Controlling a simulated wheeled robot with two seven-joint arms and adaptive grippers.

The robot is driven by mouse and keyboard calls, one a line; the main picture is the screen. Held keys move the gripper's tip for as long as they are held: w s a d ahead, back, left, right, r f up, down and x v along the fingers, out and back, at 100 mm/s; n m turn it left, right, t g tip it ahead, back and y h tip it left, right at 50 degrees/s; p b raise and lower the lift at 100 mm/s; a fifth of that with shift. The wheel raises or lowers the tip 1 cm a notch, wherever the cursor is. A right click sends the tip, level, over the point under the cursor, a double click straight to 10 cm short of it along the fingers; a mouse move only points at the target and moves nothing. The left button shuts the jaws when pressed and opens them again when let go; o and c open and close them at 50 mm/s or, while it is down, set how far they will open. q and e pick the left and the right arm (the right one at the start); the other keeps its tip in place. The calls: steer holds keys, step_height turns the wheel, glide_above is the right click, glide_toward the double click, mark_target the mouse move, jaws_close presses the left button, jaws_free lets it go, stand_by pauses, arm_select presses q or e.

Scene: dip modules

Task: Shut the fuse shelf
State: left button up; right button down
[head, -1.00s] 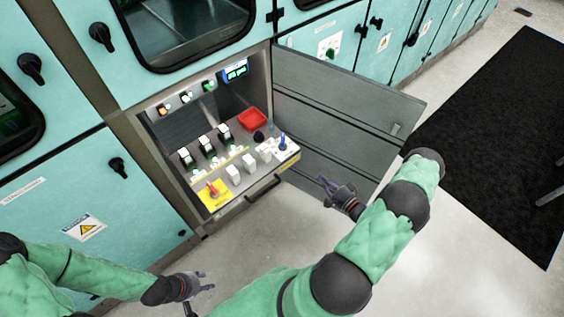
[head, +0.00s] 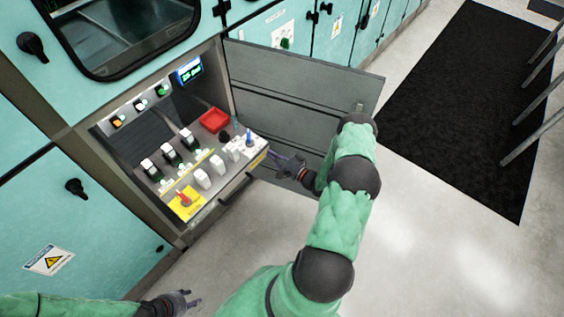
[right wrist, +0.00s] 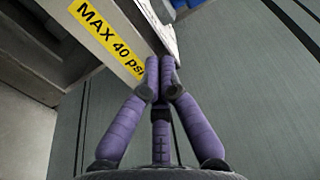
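The fuse shelf (head: 212,207) is pulled out of the lower cabinet bay, with its front beyond the cabinet face. It carries white fuses, black-and-white switches, a red tray (head: 214,120) and a red lever on a yellow plate (head: 185,202). A dark bar handle (head: 236,188) is on its front. My right gripper (head: 275,160) is at the shelf's right front corner. In the right wrist view its purple fingers (right wrist: 160,68) are together with nothing seen between them, close by the yellow "MAX 40 psi" label (right wrist: 110,38); contact is unclear. My left gripper (head: 188,300) is open and empty, low in the head view.
The grey bay door (head: 300,80) stands wide open to the right of the shelf, behind my right arm. Teal cabinets line the wall. Pale floor in front of the shelf is clear; a black mat (head: 470,120) lies to the right.

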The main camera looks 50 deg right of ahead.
arm_select(q)
steer(key=shift+f, duration=0.2)
arm_select(e)
steer(key=shift+w, duration=0.8)
steer(key=shift+w, duration=0.1)
